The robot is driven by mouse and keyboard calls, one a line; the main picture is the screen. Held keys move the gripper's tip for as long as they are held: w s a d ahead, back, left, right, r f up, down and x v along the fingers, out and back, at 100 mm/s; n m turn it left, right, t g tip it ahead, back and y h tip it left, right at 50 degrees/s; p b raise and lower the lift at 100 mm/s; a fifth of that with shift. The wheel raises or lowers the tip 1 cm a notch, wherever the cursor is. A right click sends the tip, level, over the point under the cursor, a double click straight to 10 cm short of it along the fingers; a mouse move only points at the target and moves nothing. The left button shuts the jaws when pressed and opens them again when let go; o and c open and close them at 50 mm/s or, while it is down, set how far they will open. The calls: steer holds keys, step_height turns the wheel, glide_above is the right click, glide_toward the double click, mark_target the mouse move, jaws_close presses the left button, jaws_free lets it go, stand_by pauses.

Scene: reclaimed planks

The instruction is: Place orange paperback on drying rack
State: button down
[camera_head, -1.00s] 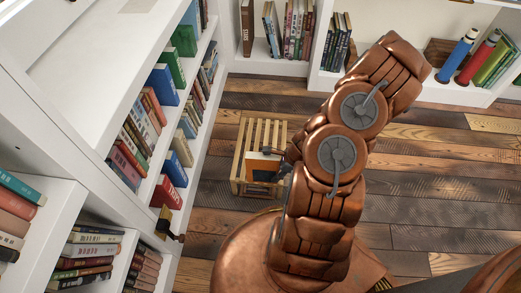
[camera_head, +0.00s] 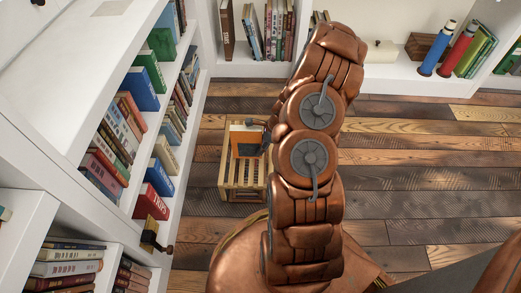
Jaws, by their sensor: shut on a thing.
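The orange paperback (camera_head: 238,128) shows as a small orange edge with a pale strip and a dark panel, over the far part of a slatted wooden rack (camera_head: 241,178). This low rack stands on the plank floor and appears to be the drying rack. My gripper (camera_head: 262,136) is at the paperback's right side, shut on it. My arm hides most of the gripper and the right part of the book. I cannot tell whether the book touches the slats.
A white bookshelf (camera_head: 188,120) full of books runs along the left, close to the rack. A low white shelf (camera_head: 385,78) at the back holds books, a blue cylinder (camera_head: 437,48) and a red one (camera_head: 457,50). The plank floor (camera_head: 420,190) on the right is clear.

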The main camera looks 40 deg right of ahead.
steer(key=shift+w+d+f, duration=0.15)
steer(key=shift+w+d, duration=0.35)
steer(key=shift+w, duration=0.35)
step_height(320, 180, down, 4)
steer(key=b, duration=0.2)
steer(key=shift+w+d+r+b, duration=0.1)
steer(key=shift+r+b, duration=0.15)
steer(key=shift+b, duration=0.15)
steer(key=shift+r, duration=0.1)
steer(key=c, duration=0.8)
jaws_free()
steer(key=shift+c, duration=0.2)
